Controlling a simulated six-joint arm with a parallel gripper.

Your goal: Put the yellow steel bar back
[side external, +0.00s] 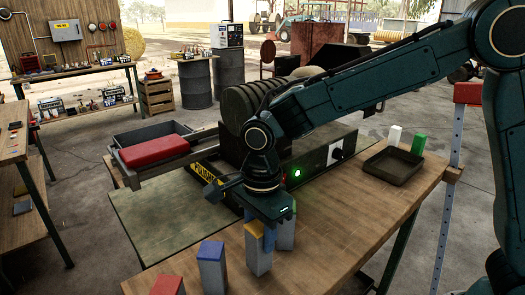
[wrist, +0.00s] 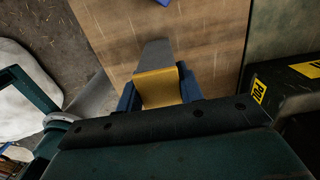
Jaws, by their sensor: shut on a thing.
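The yellow steel bar (side external: 256,254), grey with a yellow upper end, is upright at the front of the wooden bench in the side view. My gripper (side external: 264,232) is over it, with its fingers at the bar's yellow end. In the wrist view the yellow end (wrist: 158,86) sits between the two blue fingers of my gripper (wrist: 159,94), which is shut on it. The grey body runs away from the fingers towards the bench. I cannot tell whether the bar's foot touches the bench.
A blue-topped bar (side external: 211,268) and a red-topped bar (side external: 168,286) stand left of the yellow one. A dark tray (side external: 391,172), a white bar (side external: 394,135) and a green bar (side external: 418,144) are at the right. A polisher (side external: 318,158) stands behind. The bench's middle right is clear.

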